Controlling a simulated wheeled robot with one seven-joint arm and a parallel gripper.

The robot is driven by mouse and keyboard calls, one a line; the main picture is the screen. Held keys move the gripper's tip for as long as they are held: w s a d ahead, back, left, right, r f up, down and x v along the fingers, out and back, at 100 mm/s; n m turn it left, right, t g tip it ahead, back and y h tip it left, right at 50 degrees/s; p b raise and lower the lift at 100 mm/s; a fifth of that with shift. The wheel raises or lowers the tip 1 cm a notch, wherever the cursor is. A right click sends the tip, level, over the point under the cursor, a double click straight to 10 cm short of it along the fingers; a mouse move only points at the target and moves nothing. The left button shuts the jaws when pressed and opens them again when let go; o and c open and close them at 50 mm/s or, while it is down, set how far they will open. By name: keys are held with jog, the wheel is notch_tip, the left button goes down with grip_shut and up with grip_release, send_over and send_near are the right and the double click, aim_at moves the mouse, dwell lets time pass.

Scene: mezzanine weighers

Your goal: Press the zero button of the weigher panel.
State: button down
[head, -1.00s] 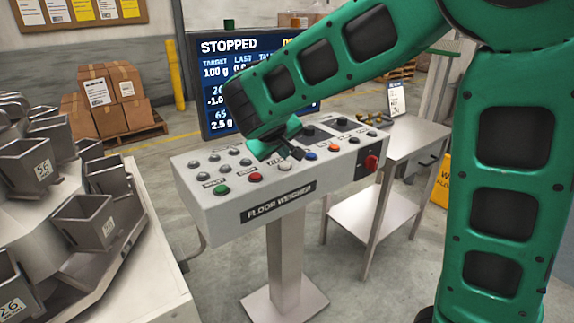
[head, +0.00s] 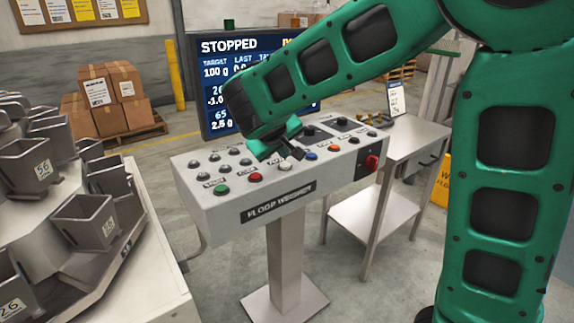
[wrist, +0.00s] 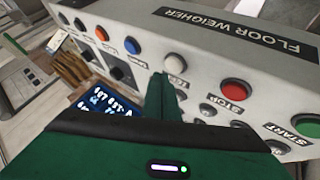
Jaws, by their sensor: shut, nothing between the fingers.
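The weigher panel (head: 215,205) is a pale grey sloped box on a pedestal, marked FLOOR WEIGHER. A white button (head: 285,167) sits in its front row, between the red stop button (head: 255,177) and the blue button (head: 310,156). The white button (wrist: 175,62) also shows in the wrist view; its label is partly hidden by my fingers and I cannot read it fully. My gripper (head: 297,153) is shut and empty, pointing down over the panel just behind the white button. In the wrist view its fingertips (wrist: 161,78) are beside that button; contact cannot be told.
A green start button (head: 221,190), an orange button (head: 333,147) and a red knob (head: 371,162) are on the panel. A screen (head: 215,85) reading STOPPED stands behind. A weigher with hoppers (head: 85,220) is at left, a metal side table (head: 415,135) at right.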

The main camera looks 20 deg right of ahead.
aim_at(284, 167)
jog(key=shift+s+f, duration=0.25)
jog(key=shift+f, duration=0.1)
jog(key=shift+f, duration=0.45)
dwell(0.9)
jog(key=shift+r, duration=0.85)
jog(key=shift+r, duration=0.1)
jog(key=shift+r, duration=2.45)
